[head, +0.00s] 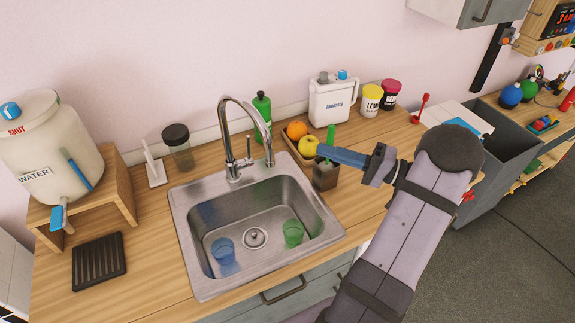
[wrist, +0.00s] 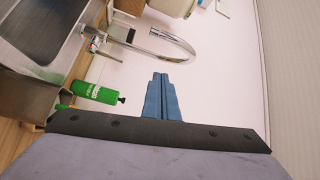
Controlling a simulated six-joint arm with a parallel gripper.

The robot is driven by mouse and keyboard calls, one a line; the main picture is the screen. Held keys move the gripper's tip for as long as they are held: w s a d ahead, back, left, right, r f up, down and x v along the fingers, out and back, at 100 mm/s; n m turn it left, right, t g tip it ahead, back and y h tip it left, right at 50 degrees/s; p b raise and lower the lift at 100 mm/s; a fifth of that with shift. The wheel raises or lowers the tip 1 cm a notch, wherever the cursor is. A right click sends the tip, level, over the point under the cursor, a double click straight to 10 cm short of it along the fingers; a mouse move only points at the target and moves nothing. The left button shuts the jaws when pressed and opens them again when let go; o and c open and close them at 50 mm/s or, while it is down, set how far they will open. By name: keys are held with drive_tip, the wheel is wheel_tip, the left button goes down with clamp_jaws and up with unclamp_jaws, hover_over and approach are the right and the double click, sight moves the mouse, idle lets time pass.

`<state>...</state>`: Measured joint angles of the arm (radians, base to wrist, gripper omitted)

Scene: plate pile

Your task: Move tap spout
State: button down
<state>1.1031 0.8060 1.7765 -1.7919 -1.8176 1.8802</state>
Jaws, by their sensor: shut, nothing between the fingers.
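The chrome tap (head: 233,165) stands at the back rim of the steel sink (head: 185,240). Its tall curved spout (head: 248,105) arches forward and to the right, with its end over the sink's right rear part. In the wrist view the spout (wrist: 160,55) lies just ahead of the fingers. My gripper (head: 320,149) is shut and empty, right of the spout and apart from it in the head view. It also shows in the wrist view (wrist: 160,76), with its blue fingers together.
A green bottle (head: 262,108), an orange (head: 297,130), a yellow apple (head: 308,146) and a dark holder (head: 325,178) crowd the space right of the tap. A blue cup (head: 223,250) and a green cup (head: 293,232) are in the sink. A water tank (head: 50,145) stands left.

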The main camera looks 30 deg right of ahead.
drive_tip(key=w+a+m+g+p, duration=0.1)
drive_tip(key=w+a+p, duration=0.2)
drive_tip(key=a, duration=0.7)
drive_tip(key=shift+w+f+m+g+p, duration=0.2)
drive_tip(key=shift+m+g+p, duration=0.2)
drive_tip(key=shift+p, duration=0.85)
drive_tip(key=shift+s, duration=0.1)
